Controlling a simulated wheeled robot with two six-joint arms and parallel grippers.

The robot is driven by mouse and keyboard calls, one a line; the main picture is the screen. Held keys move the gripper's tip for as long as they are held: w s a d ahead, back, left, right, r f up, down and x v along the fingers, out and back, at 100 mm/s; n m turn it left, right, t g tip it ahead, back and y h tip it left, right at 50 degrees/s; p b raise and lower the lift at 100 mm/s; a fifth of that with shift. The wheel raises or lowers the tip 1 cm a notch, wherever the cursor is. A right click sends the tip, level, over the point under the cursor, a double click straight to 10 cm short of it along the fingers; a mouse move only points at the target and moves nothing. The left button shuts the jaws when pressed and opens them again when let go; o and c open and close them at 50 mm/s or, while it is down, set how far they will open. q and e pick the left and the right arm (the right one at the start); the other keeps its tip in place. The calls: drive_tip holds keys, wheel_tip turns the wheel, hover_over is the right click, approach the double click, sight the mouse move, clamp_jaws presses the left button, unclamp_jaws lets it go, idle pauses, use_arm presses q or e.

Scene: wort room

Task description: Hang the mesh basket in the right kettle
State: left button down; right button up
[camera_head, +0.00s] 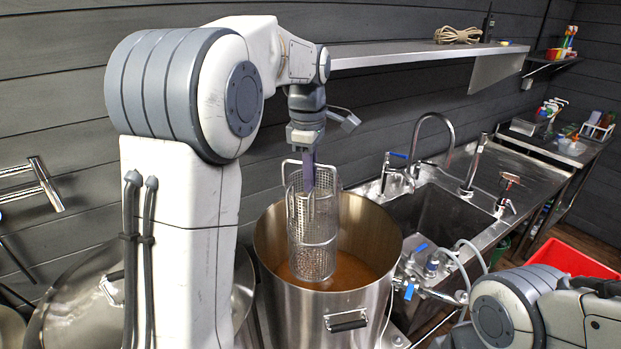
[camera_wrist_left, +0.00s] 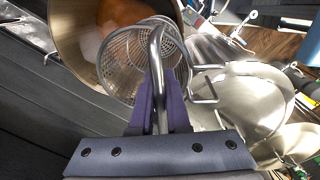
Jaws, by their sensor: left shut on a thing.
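The wire mesh basket (camera_head: 314,232) hangs upright from my left gripper (camera_head: 308,172), inside the mouth of the right kettle (camera_head: 330,308). The gripper's purple fingers are shut on the basket's tall wire handle. In the left wrist view the fingers (camera_wrist_left: 160,108) hold the handle bar, and the basket's round opening (camera_wrist_left: 125,60) lies below. The kettle holds amber liquid (camera_head: 352,272); the basket's bottom is at or near its surface, I cannot tell if it touches. The basket has side hooks (camera_wrist_left: 205,84); in the wrist view they appear apart from the kettle rim. My right gripper is not in view.
A lidded steel kettle (camera_head: 85,305) stands to the left, partly behind my left arm. A sink (camera_head: 440,215) with taps and hoses lies right of the open kettle. A steel shelf (camera_head: 420,52) runs above. A red bin (camera_head: 572,260) stands at the right.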

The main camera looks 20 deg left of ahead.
use_arm(q)
wheel_tip(320, 180, down, 20)
drive_tip(key=b, duration=1.3)
drive_tip(key=shift+f, duration=0.5)
drive_tip(key=shift+f+b, duration=0.1)
drive_tip(key=shift+b, duration=0.2)
drive_tip(key=shift+w+f, duration=0.1)
drive_tip(key=shift+f, duration=0.45)
idle(0.4)
drive_tip(key=shift+f+b, duration=1.35)
drive_tip(key=shift+f, duration=0.85)
